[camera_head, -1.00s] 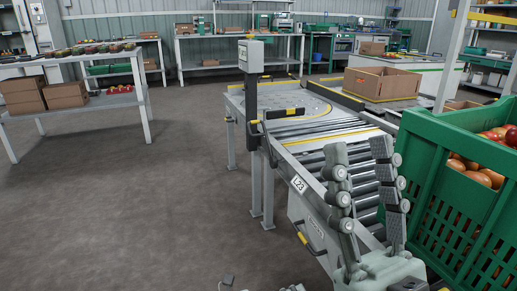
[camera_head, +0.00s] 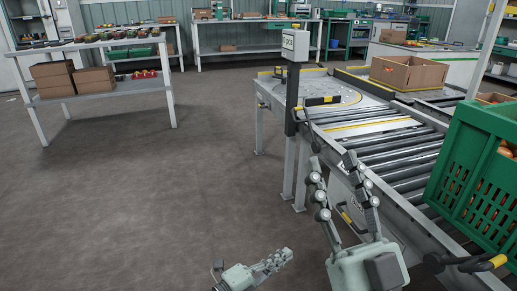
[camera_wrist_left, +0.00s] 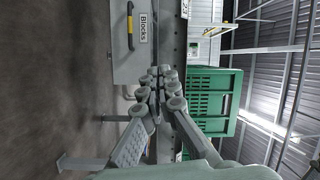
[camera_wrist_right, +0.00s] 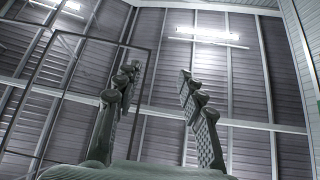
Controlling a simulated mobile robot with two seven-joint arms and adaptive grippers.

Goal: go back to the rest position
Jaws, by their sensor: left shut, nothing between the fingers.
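My left gripper (camera_head: 284,257) is low in the head view, over the floor left of the conveyor. Its fingers are together and hold nothing; they also show closed in the left wrist view (camera_wrist_left: 165,78). My right gripper (camera_head: 333,172) stands upright in front of the near side of the conveyor in the head view. Its two fingers are apart and empty. In the right wrist view the open fingers (camera_wrist_right: 157,82) point up towards the roof, with nothing between them.
The roller conveyor (camera_head: 400,160) runs close behind my right gripper. A green crate (camera_head: 462,180) of tomatoes stands at the right. A cardboard box (camera_head: 408,75) sits farther back. A shelf table (camera_head: 110,97) stands back left. The floor (camera_head: 150,200) at left is clear.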

